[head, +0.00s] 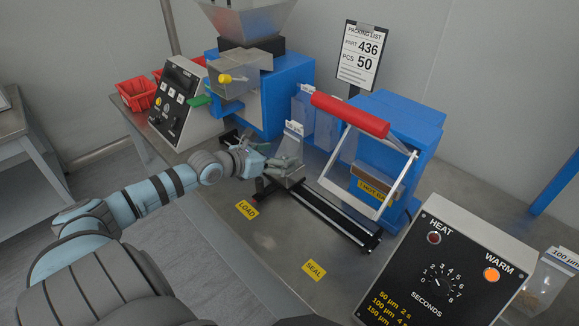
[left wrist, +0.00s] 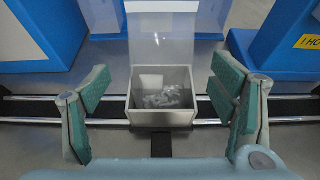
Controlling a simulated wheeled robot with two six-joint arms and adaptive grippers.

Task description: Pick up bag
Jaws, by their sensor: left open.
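A clear bag (head: 292,141) with a pale top edge stands upright on a carriage at the near end of the black rail. In the left wrist view the bag's clear back panel (left wrist: 163,48) rises behind a box-like grey opening, with several clear small pieces (left wrist: 165,98) inside. My left gripper (head: 277,162) is at the bag, reaching in from the left. In the left wrist view my left gripper (left wrist: 160,112) is open, its green-padded fingers on either side of the bag with gaps. My right gripper is not in view.
A heat sealer (head: 405,125) with a red handle bar (head: 349,114) stands to the right. A blue feeder (head: 285,85) is behind. A control box (head: 450,262) and another filled bag (head: 546,282) are at right front. The table between the LOAD label (head: 246,210) and SEAL label (head: 314,270) is clear.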

